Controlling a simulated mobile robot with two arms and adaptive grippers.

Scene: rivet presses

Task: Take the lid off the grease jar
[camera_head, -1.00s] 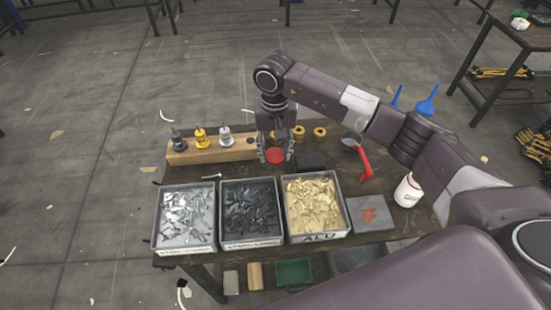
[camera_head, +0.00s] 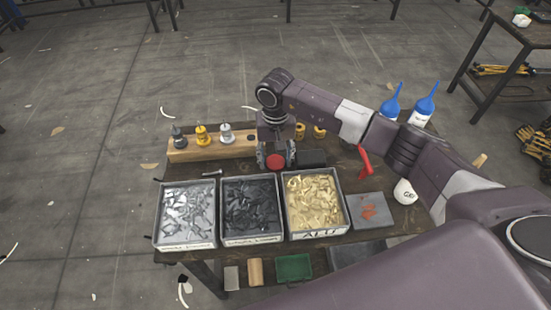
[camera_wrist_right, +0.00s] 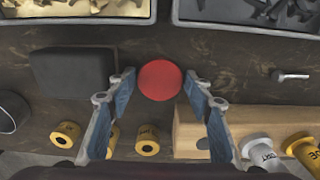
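A white jar (camera_head: 405,192) with dark lettering, partly readable as "GR", stands at the right of the table, partly hidden by my right arm. No lid shows on its visible part. A red round lid (camera_head: 276,161) is at my right gripper (camera_head: 275,154), behind the trays. In the right wrist view the lid (camera_wrist_right: 160,80) lies between the fingertips of the right gripper (camera_wrist_right: 160,78), with a gap on each side. The fingers are spread apart. I cannot tell whether the lid touches the table. My left gripper is not in view.
Three trays of parts stand along the front, including one with gold pieces (camera_head: 343,230). A wooden block (camera_head: 183,155) with bottles is at the back left. A black block (camera_head: 312,158) is right of the lid. Blue-tipped bottles (camera_head: 423,108) stand at the back right.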

